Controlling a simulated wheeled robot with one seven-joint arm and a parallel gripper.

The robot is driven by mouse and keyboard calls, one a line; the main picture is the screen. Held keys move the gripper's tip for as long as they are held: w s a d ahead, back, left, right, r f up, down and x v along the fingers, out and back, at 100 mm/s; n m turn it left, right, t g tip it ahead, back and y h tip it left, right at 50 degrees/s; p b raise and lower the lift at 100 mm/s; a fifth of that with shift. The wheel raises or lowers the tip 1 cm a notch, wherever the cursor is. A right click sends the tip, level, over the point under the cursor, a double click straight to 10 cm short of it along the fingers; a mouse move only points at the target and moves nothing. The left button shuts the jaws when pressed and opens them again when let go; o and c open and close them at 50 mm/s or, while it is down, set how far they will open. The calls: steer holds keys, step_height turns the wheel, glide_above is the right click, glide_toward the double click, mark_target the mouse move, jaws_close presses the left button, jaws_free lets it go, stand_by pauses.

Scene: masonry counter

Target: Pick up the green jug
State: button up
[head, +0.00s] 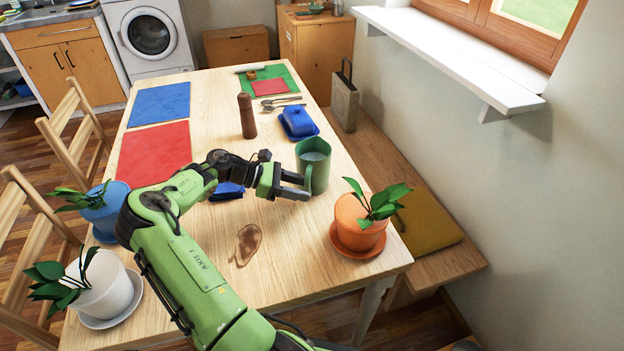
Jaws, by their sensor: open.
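The green jug (314,160) stands upright on the wooden table, right of the middle. It looks light inside its open top. My gripper (304,186) is open at the left side of the jug, with its fingers pointing right toward the jug's handle and lower wall. The fingers overlap the handle area in the head view, so I cannot tell whether they touch the jug or surround its handle. Part of the jug's left side is hidden behind the gripper.
An orange potted plant (358,225) stands close in front of the jug. A blue butter dish (298,122) and brown pepper mill (247,116) stand behind it. A blue object (228,191) lies partly under my arm.

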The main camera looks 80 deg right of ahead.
steer(key=x, duration=0.3)
steer(key=shift+w, duration=0.1)
jaws_close()
stand_by(1.1)
